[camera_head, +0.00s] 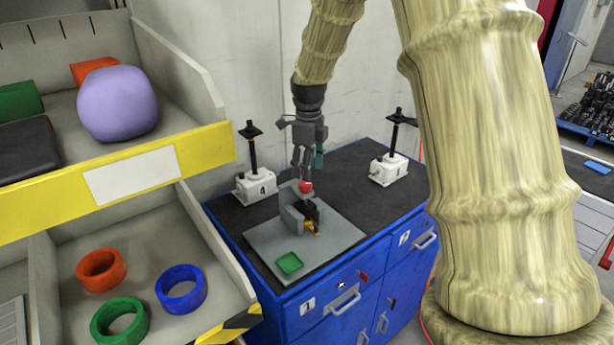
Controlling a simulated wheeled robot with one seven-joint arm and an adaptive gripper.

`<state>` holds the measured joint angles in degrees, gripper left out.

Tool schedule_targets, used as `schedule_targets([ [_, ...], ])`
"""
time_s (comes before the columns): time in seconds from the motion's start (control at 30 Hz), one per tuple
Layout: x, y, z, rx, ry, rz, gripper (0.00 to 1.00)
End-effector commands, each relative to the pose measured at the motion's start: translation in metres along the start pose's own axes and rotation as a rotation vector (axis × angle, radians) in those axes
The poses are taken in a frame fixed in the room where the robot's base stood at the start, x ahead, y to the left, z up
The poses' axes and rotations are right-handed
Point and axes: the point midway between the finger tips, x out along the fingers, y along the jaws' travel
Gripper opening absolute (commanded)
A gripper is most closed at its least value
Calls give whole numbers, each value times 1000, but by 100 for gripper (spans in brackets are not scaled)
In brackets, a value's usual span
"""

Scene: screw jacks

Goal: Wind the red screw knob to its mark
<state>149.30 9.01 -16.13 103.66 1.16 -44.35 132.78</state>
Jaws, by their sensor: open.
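The red screw knob (305,187) is small and sits at the top of a grey block-shaped fixture (291,215) on the blue cabinet. A dark part with a yellow piece (313,229) is at the front of this fixture. My gripper (302,170) points down just above the knob, with its fingers open. I cannot tell whether the fingertips touch the knob. The knob's mark is too small to make out.
The fixture stands on a light grey plate (345,236) with a green square (289,263) at its front. White screw jacks with black posts stand at left (257,188) and right (388,171). A shelf unit (205,140) fills the left foreground.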

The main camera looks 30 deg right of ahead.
Motion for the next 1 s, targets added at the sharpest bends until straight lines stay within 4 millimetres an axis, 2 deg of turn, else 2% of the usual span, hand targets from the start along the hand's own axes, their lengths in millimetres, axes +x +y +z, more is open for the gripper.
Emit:
schedule_targets([
  [0.13, 24, 0, 3, -2, 6, 5, 54],
  [0.3, 41, 0, 1, -1, 4, 1, 54],
  [0.5, 53, 0, 3, -3, 3, 1, 54],
  [0.8, 55, 0, 3, -2, 3, 1, 54],
  [1.0, 54, 0, 3, -2, 3, 0, 18],
])
